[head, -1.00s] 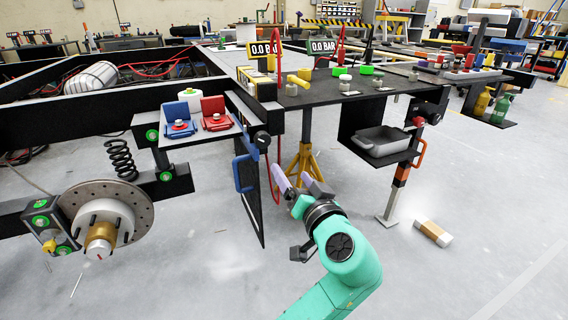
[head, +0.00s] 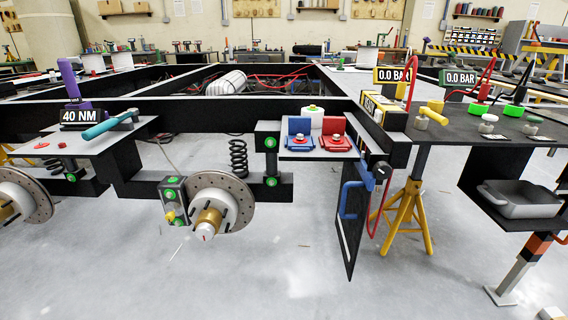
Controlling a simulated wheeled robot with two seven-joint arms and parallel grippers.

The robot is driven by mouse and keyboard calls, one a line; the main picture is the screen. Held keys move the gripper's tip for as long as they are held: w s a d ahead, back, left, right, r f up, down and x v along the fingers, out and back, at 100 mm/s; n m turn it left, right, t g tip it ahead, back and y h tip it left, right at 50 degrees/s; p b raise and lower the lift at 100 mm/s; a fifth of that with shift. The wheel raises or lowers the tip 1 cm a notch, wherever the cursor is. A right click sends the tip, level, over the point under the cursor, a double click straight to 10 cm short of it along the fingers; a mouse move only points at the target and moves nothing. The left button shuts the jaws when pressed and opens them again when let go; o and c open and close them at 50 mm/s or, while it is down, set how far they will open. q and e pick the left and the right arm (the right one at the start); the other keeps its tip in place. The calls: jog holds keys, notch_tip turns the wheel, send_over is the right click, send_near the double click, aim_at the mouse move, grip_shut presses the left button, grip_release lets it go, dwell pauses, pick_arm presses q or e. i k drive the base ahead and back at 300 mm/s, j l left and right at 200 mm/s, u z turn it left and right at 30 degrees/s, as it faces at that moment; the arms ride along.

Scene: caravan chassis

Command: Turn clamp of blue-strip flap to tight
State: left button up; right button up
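A blue hinged flap-like piece (head: 299,127) with a blue base and a round pale-topped knob (head: 297,138) sits on a small shelf at the middle right of the head view. A matching red piece (head: 331,127) with its own knob (head: 336,138) is right beside it. Below and to the right, a dark panel (head: 356,235) hangs with a blue handle (head: 347,200) on its left side. A black round knob (head: 382,170) is above it. I cannot tell which part is the clamp or how tight it is. Neither of my grippers is in view.
The dark chassis beam (head: 220,109) runs across the middle. A brake disc (head: 222,200) is at centre left and a yellow jack stand (head: 406,215) at right. A grey tray (head: 522,199) is on a low shelf. The front floor (head: 270,285) is mostly clear.

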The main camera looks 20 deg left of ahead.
aim_at(382, 169)
jog(key=i+l+u, duration=0.15)
jog(key=u, duration=0.25)
jog(key=i+l+u, duration=0.1)
jog(key=l+u, duration=0.6)
jog(key=u, duration=0.15)
jog(key=l+u, duration=0.8)
jog(key=i+j, duration=0.05)
